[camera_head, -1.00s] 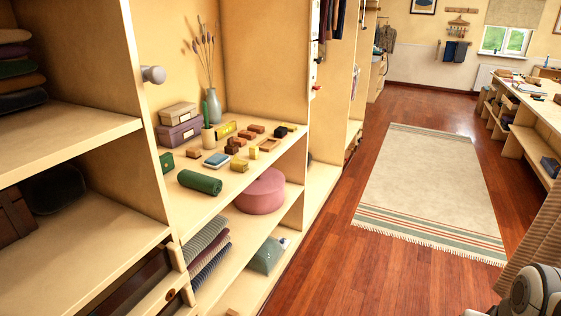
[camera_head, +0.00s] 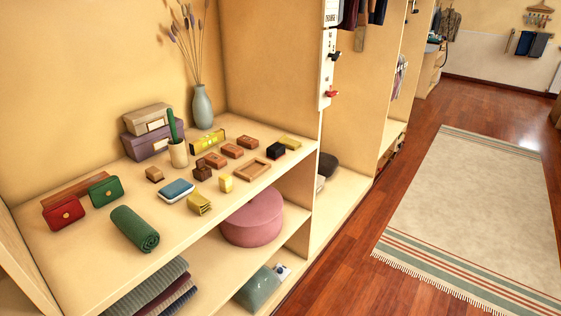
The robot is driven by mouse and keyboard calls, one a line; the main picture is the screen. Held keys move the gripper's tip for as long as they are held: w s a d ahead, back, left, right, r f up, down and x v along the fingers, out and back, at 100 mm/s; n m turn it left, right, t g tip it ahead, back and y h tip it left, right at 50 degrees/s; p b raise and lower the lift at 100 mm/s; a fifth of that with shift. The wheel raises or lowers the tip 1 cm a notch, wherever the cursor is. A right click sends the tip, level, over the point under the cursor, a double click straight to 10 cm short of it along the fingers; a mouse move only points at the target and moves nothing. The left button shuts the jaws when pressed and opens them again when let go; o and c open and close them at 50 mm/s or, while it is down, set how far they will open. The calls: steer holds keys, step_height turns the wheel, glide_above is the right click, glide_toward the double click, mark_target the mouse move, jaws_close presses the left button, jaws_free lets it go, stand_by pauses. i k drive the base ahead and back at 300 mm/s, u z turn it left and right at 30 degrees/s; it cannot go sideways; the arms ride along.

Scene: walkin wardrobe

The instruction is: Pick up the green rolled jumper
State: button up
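The green rolled jumper (camera_head: 135,229) lies on the wooden shelf (camera_head: 75,262), near its front edge at the left. Its spiral end faces the lower right. Nothing touches it that I can see. My gripper is not in view.
A red box (camera_head: 63,211) and a green box (camera_head: 105,190) sit behind the jumper. A blue-and-white item (camera_head: 176,190) and a yellow folded item (camera_head: 199,204) lie to its right. A pink round pouf (camera_head: 252,219) and folded clothes (camera_head: 150,288) are below. Wooden floor (camera_head: 330,272) is open at right.

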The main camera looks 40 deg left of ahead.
mark_target(141, 233)
steer(key=i, duration=1.45)
steer(key=u, duration=3.7)
steer(key=i, duration=1)
steer(key=z, duration=0.1)
